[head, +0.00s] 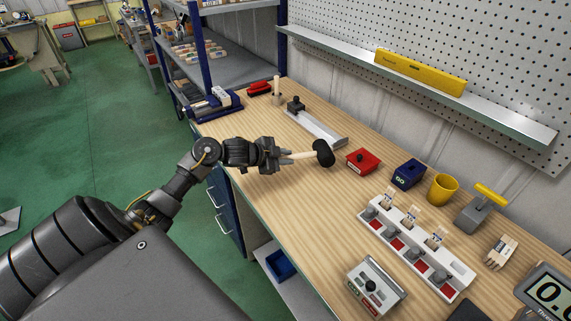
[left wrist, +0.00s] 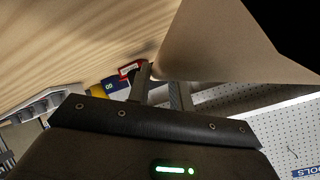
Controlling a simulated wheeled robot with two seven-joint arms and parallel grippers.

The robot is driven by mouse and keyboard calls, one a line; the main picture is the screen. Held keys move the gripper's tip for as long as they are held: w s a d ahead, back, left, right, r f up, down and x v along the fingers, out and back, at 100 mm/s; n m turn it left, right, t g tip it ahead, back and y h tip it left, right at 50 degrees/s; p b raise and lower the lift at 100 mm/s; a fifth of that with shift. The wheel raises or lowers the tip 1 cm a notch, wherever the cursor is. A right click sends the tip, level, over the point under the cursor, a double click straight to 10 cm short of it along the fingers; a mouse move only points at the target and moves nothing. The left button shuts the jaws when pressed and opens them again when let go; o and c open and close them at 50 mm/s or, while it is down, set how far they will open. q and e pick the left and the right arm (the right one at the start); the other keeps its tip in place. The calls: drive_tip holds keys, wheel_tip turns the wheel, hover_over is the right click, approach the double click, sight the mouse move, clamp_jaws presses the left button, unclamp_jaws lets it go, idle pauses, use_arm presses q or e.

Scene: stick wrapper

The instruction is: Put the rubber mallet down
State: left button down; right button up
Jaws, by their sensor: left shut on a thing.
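The rubber mallet has a black head (head: 323,153) and a pale wooden handle (head: 301,156). My left gripper (head: 282,158) is shut on the handle, with the head pointing right, over the left part of the wooden workbench (head: 262,193). I cannot tell whether the mallet touches the bench top. In the left wrist view the pale handle (left wrist: 215,45) looms large beside the fingers (left wrist: 160,88), with a dark shape at the top right. My right gripper is not in view.
A metal rail fixture (head: 318,127) lies behind the mallet. A red box (head: 362,161), a blue box (head: 408,173) and a yellow cup (head: 442,189) stand to the right. A white rack (head: 398,238) and a control box (head: 376,287) are nearer. Bare bench lies in front of the mallet.

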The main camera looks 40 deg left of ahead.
use_arm(q)
drive_tip(key=shift+w+f, duration=0.15)
wheel_tip(320, 180, down, 2)
drive_tip(key=shift+f+p, duration=0.1)
drive_tip(key=shift+p, duration=0.45)
drive_tip(key=shift+f, duration=0.5)
drive_tip(key=c, duration=1.3)
unclamp_jaws()
drive_tip(key=shift+o, duration=0.2)
drive_tip(key=b+v, duration=0.1)
drive_tip(key=v, duration=0.9)
drive_tip(key=shift+s+a, duration=0.1)
drive_tip(key=shift+s, duration=0.3)
drive_tip(key=shift+s+a+r, duration=0.15)
drive_tip(key=shift+s+r, duration=0.35)
